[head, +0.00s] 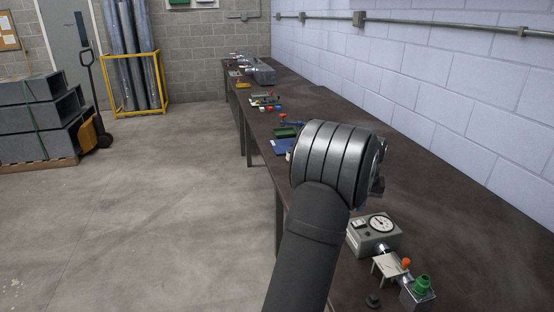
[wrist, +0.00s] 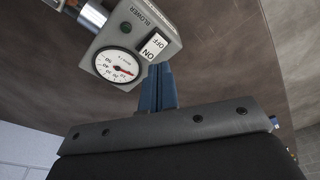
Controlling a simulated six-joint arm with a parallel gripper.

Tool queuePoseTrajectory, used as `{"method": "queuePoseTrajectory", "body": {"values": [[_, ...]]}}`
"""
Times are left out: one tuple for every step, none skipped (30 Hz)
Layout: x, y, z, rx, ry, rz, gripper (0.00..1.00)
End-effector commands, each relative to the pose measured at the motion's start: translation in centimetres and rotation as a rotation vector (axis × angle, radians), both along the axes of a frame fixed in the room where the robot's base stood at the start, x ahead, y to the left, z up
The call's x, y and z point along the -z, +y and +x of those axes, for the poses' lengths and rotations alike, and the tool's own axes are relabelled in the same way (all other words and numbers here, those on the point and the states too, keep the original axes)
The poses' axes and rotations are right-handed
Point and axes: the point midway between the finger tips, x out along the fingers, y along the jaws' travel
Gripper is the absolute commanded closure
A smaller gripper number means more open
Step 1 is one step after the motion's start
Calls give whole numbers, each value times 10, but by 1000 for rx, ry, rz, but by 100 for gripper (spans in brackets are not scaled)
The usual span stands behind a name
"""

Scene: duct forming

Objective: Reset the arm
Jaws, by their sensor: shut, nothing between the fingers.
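My gripper (wrist: 159,72) shows in the wrist view as two blue fingers pressed together, shut and empty. Its tips are in front of the grey blower box (wrist: 165,22), which has a round dial, a green button and an ON/OFF rocker switch. I cannot tell whether the tips touch the box. In the head view my arm reaches over the workbench and its thick ribbed wrist hides the gripper. There the blower box (head: 385,241) sits on the bench just right of my arm.
The dark workbench (head: 450,200) runs along the block wall. Near the blower box are a small metal stand (head: 388,267) and a green-topped fitting (head: 421,286). Further back lie a blue tray (head: 280,147) and several small tools.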

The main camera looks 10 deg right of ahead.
Motion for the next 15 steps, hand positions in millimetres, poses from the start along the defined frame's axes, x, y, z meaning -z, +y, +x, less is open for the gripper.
{"method": "queuePoseTrajectory", "body": {"values": [[10,0,0,0,3,3,100],[14,0,0,0,3,3,100],[20,0,0,0,2,2,100],[24,0,0,0,1,2,100],[28,0,0,0,2,2,100],[33,0,0,0,2,2,100],[37,0,0,0,1,2,100],[40,0,0,0,1,2,100],[43,0,0,0,1,2,100],[45,0,0,0,1,2,100],[46,0,0,0,1,1,100],[48,0,0,0,1,1,100],[49,0,0,0,0,0,100],[49,0,0,0,-1,-1,100],[47,0,0,0,-1,-1,100]]}}
